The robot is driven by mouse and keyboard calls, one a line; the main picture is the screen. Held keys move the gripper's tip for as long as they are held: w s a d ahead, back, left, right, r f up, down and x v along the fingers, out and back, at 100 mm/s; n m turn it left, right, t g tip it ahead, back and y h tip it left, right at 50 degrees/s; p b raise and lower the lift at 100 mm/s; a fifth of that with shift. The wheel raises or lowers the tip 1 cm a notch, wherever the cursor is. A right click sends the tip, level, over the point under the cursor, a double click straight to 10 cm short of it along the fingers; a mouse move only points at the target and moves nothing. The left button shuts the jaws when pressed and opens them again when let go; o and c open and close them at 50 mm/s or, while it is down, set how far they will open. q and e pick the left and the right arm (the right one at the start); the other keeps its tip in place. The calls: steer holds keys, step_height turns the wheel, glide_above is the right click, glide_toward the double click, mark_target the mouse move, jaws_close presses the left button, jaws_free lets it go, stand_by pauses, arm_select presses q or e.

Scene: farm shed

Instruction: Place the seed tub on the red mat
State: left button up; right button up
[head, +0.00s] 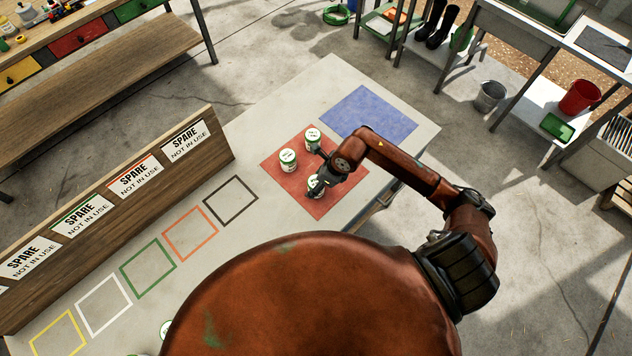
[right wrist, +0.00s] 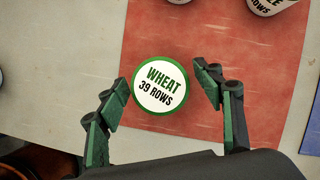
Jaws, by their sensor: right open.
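The seed tub (right wrist: 160,86), with a white lid reading "WHEAT 39 ROWS" and a green rim, stands on the red mat (right wrist: 270,100) near the mat's left edge in the right wrist view. In the head view the tub (head: 314,186) is partly hidden by my right gripper (head: 323,180), at the near part of the red mat (head: 318,209). My right gripper (right wrist: 161,76) is open, with one finger on each side of the tub. My left gripper is not in view.
Two more white-and-green tubs, one left (head: 288,159) and one farther back (head: 312,137), stand on the red mat. A blue mat (head: 370,113) lies beyond. Coloured outline squares and a wooden board (head: 130,205) with "SPARE" signs line the table's left.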

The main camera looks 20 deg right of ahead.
steer(key=b+v, duration=0.1)
steer(key=v, duration=1.1)
steer(key=shift+b, duration=0.35)
